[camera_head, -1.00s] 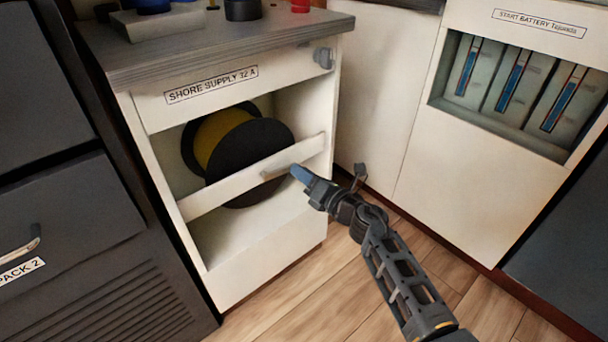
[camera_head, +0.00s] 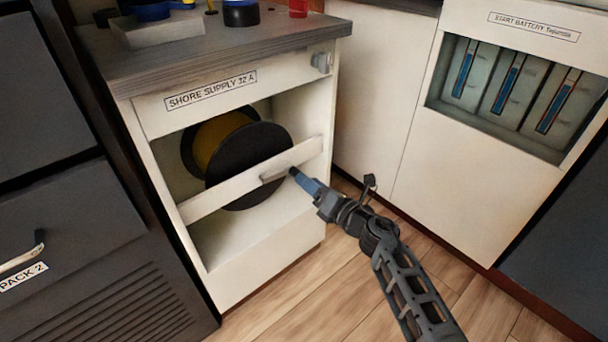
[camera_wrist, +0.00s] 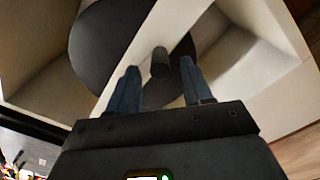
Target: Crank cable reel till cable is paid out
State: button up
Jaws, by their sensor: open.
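The cable reel (camera_head: 248,152) has black flanges and a yellow drum. It sits in a white cabinet bay behind a slanting white crossbar (camera_head: 230,187). A grey crank arm (camera_head: 275,173) shows in front of the crossbar, with a dark knob (camera_head: 293,171) at its right end. The knob also shows in the wrist view (camera_wrist: 160,63), sticking out towards me. My gripper (camera_head: 302,178) is open and empty, its blue fingers at the knob's near end. In the wrist view its fingers (camera_wrist: 159,68) lie to either side of the knob, with gaps on both sides. I cannot tell how far they overlap it.
The cabinet is labelled "SHORE SUPPLY 32 A". Its grey worktop (camera_head: 200,60) overhangs above the bay. A dark drawer unit (camera_head: 70,220) stands at left and a battery cabinet (camera_head: 475,170) at right. Wooden floor (camera_head: 300,285) is clear below.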

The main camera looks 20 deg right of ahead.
jog(key=shift+p+v, duration=0.5)
jog(key=shift+v, duration=1.65)
jog(key=x, duration=0.3)
jog(key=b+x, duration=0.1)
jog(key=x, duration=0.3)
jog(key=shift+w+a+f+b, duration=0.1)
jog(key=shift+a+f+b, duration=0.1)
jog(key=shift+b, duration=0.1)
jog(key=shift+w+a+r, duration=0.1)
jog(key=shift+w+a, duration=0.05)
jog(key=shift+w, duration=0.4)
jog(key=shift+c, duration=0.5)
grip_shut()
